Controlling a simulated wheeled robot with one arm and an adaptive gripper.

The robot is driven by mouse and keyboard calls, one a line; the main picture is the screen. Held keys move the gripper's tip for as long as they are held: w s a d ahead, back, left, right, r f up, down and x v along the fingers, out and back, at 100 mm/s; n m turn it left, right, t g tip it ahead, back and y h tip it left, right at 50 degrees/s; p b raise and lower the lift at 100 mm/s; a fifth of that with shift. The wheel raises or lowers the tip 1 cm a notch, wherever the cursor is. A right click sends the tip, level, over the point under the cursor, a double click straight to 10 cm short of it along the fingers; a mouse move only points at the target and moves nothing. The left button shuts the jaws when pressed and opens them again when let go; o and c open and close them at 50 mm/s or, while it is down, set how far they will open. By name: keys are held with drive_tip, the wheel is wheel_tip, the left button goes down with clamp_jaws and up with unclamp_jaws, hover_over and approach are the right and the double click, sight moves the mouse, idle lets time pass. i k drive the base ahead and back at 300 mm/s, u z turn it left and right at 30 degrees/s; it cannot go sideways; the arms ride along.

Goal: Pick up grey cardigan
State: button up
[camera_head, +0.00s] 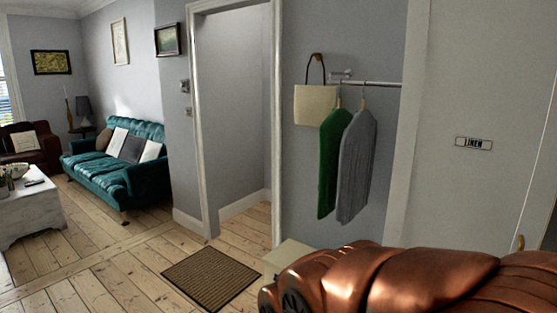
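The grey cardigan (356,165) hangs on a hanger from a metal wall rail (378,84), right of the doorway. A green garment (334,160) hangs close on its left, and the grey cardigan's left edge is next to it. The cardigan hangs straight down, well clear of the floor. My gripper is not in view, so its state and its distance from the cardigan do not show.
A cream bag (315,104) hangs on a hook left of the garments. A pale box (289,256) stands below them. A shiny copper-brown form covers the bottom right; I cannot tell what it is. Floor around the brown doormat (211,277) is clear. A teal sofa (120,165) stands left.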

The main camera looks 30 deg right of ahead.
sight(359, 141)
drive_tip(key=u, duration=0.2)
drive_tip(key=i, duration=1.6)
drive_tip(key=z, duration=1)
drive_tip(key=i, duration=0.95)
drive_tip(key=z, duration=0.9)
